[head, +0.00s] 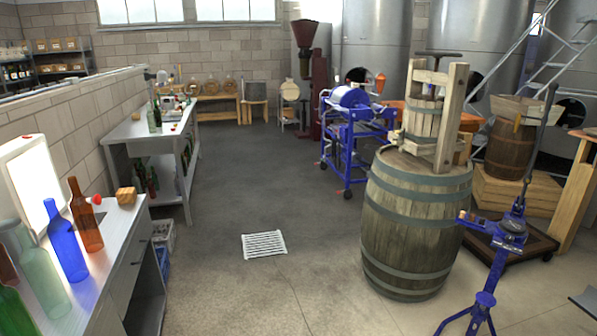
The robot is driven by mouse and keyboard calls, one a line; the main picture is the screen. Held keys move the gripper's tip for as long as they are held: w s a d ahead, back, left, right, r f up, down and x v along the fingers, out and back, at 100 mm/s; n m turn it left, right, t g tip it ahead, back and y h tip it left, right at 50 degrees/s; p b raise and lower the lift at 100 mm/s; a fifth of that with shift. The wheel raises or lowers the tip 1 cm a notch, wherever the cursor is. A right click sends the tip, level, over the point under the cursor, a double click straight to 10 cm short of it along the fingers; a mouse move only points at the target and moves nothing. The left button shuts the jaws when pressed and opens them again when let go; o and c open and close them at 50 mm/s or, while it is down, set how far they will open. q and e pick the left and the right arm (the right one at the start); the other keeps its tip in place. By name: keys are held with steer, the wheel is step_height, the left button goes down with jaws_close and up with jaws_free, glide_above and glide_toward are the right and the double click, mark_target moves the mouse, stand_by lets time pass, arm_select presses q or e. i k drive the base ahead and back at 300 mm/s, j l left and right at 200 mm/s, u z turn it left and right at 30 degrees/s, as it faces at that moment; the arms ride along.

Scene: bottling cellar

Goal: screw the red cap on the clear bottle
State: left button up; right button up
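A pale, greenish see-through bottle (42,275) stands upright on the near counter at the lower left; it looks like the clear bottle. Its mouth shows no cap. A small red round thing (96,199), which looks like the red cap, is on the same counter just behind the amber bottle (86,220). A blue bottle (68,250) stands between the clear bottle and the amber one. Neither of my grippers is in view.
A green bottle (12,312) stands at the counter's near left, a wooden block (126,196) near its far end. A bright light panel (32,180) stands behind the bottles. A barrel (415,225) stands right of the open floor, where a white drain grate (264,244) lies.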

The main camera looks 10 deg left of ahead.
mark_target(150, 116)
steer(key=i+j+u, duration=0.15)
steer(key=i+u, duration=0.25)
steer(key=i, duration=0.55)
steer(key=i+l+u, duration=0.1)
steer(key=i+u, duration=0.3)
steer(key=i, duration=0.55)
steer(key=i+l+u, duration=0.1)
steer(key=i, duration=0.85)
steer(key=i+l, duration=0.15)
steer(key=i, duration=0.8)
steer(key=i+u, duration=0.45)
steer(key=i+l+u, duration=0.35)
steer(key=i+u, duration=0.15)
steer(key=i, duration=0.15)
